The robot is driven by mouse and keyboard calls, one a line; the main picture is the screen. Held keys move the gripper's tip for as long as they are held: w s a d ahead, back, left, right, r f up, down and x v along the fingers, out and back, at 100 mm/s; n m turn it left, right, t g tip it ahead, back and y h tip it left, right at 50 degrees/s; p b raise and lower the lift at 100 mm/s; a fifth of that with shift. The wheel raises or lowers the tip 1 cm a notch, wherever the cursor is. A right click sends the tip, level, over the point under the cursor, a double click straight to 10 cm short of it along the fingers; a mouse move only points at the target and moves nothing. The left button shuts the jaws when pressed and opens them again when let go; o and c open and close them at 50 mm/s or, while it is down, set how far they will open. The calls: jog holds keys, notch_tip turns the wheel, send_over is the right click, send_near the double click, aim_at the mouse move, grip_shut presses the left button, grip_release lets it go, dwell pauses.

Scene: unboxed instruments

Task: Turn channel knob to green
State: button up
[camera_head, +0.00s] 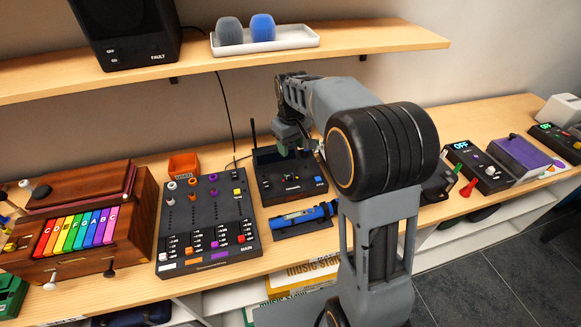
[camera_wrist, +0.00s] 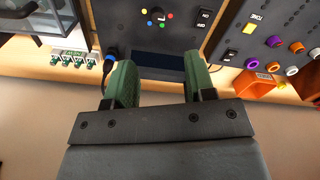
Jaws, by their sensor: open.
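The channel knob (camera_wrist: 158,15) is a small dark knob at the top of the wrist view, with several coloured dots around it on a black device. I cannot tell which dot it points to. The device (camera_head: 268,193), with an antenna, stands on the bench in the head view. My gripper (camera_wrist: 159,62) has two green fingers spread apart with nothing between them. The knob lies beyond the fingertips, apart from them. In the head view my gripper (camera_head: 290,146) is over the back of the device.
A mixer panel (camera_head: 205,217) stands left of the device, with an orange box (camera_head: 183,165) behind it. A blue cylinder (camera_head: 300,215) lies in front. A shelf (camera_head: 350,43) runs above, carrying a speaker (camera_head: 125,30) and a white tray (camera_head: 300,40).

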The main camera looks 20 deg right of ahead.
aim_at(290, 175)
jog(key=f+p, duration=0.1)
jog(key=f, duration=0.3)
jog(key=w+f+p, duration=0.1)
jog(key=f, duration=0.4)
jog(key=w+f, duration=0.1)
jog(key=f, duration=0.4)
jog(key=shift+d+f+p, duration=0.1)
jog(key=shift+f+p, duration=0.1)
jog(key=shift+p, duration=0.2)
jog(key=shift+c, duration=0.2)
jog(key=c, duration=0.9)
